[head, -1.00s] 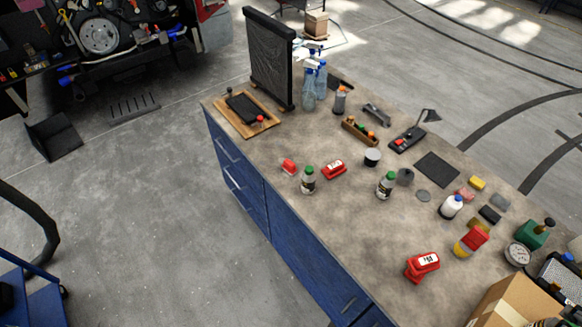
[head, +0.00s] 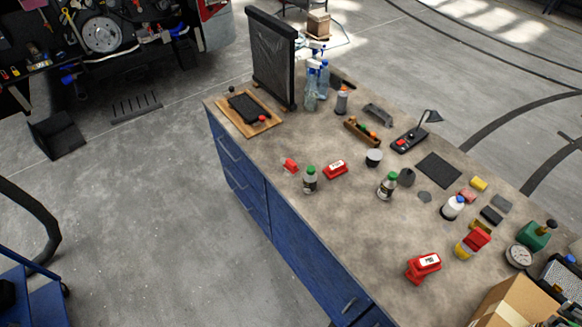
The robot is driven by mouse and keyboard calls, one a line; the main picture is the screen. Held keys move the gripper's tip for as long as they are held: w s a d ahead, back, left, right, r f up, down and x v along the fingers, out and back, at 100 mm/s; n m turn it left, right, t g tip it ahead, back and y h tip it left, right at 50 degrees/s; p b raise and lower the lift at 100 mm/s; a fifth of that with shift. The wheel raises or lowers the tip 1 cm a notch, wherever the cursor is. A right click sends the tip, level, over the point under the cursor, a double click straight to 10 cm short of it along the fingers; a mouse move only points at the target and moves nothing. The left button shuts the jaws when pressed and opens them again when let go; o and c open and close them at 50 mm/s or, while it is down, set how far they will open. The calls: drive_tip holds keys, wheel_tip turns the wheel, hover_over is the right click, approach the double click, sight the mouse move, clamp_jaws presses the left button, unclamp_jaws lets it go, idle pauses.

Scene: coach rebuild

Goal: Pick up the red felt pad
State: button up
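A small flat pinkish-red pad (head: 467,195) lies on the right part of the workbench top (head: 345,225), and looks like the red felt pad. A yellow pad (head: 479,184) lies just behind it, and a grey pad (head: 501,203) lies to its right. A dark pad (head: 491,215) lies in front and to the right. A white bottle (head: 453,208) stands close in front and to the left. My gripper is not in view.
A yellow-and-red container (head: 472,243), a green can (head: 535,235) and a round gauge (head: 519,256) stand nearby. A cardboard box (head: 504,305) is at the front right. A red block-like item (head: 423,267) stands near the front edge.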

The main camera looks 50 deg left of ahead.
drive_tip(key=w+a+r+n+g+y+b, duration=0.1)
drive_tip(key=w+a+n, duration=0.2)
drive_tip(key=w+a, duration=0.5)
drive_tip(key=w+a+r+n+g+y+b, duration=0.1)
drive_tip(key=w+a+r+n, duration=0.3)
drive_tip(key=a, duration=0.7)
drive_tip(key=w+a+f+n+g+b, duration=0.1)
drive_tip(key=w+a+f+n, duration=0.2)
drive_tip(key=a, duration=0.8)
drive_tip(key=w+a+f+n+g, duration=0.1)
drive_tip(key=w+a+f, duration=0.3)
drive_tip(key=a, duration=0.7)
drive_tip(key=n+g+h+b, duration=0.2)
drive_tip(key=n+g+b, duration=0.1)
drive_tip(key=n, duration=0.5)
hover_over(292, 162)
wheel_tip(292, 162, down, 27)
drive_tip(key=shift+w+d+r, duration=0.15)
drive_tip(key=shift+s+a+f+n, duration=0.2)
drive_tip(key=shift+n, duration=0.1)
